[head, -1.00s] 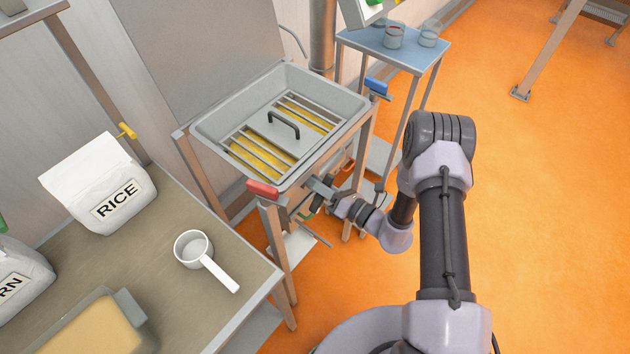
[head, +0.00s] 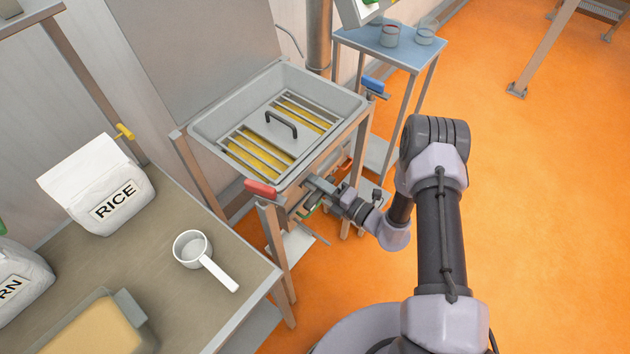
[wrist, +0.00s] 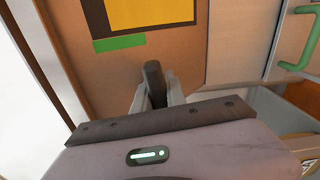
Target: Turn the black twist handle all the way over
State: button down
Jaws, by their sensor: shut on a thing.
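The black twist handle (wrist: 153,82) stands up between the two fingers of my gripper (wrist: 156,95) in the wrist view. It looks close to upright there, with its tip showing above the fingers. My gripper is shut on it. In the head view my gripper (head: 322,188) reaches in at the front of the machine, below the grey hopper (head: 345,118). The handle itself is hidden there, and I cannot tell how far round it is turned.
A red handle (head: 261,188) and a blue handle (head: 373,85) stick out at the hopper's corners. A green bar handle (wrist: 297,55) is at the right in the wrist view. A table with a white scoop (head: 205,262) and a rice bag (head: 100,185) stands at the left.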

dwell(0.4)
jog(key=c, duration=1.4)
grip_release()
jog(key=shift+o, duration=0.2)
jog(key=p+v, duration=0.3)
jog(key=v, duration=1.4)
jog(key=shift+p, duration=0.3)
jog(key=shift+s+d+f, duration=0.1)
jog(key=shift+s+d, duration=0.05)
